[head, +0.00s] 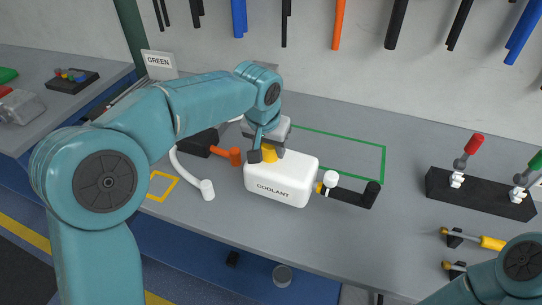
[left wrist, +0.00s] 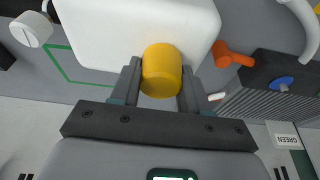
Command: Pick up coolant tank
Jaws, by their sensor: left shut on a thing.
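The coolant tank (head: 277,185) is a white box marked COOLANT with a yellow cap (head: 270,154) at its top back side. It is at the front middle of the grey bench in the head view; I cannot tell whether it touches the bench. My left gripper (head: 263,152) is shut on the yellow cap. In the left wrist view the cap (left wrist: 161,72) sits between the two dark fingers (left wrist: 160,88), with the white tank (left wrist: 135,25) beyond it. Part of the tank's back is hidden by my gripper. My right gripper is out of view; only part of that arm shows.
A white hose end (head: 206,189) and an orange piece (head: 233,156) lie left of the tank. A black part with a white fitting (head: 352,194) is close on its right. Green (head: 384,160) and yellow (head: 155,198) outlines mark the bench.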

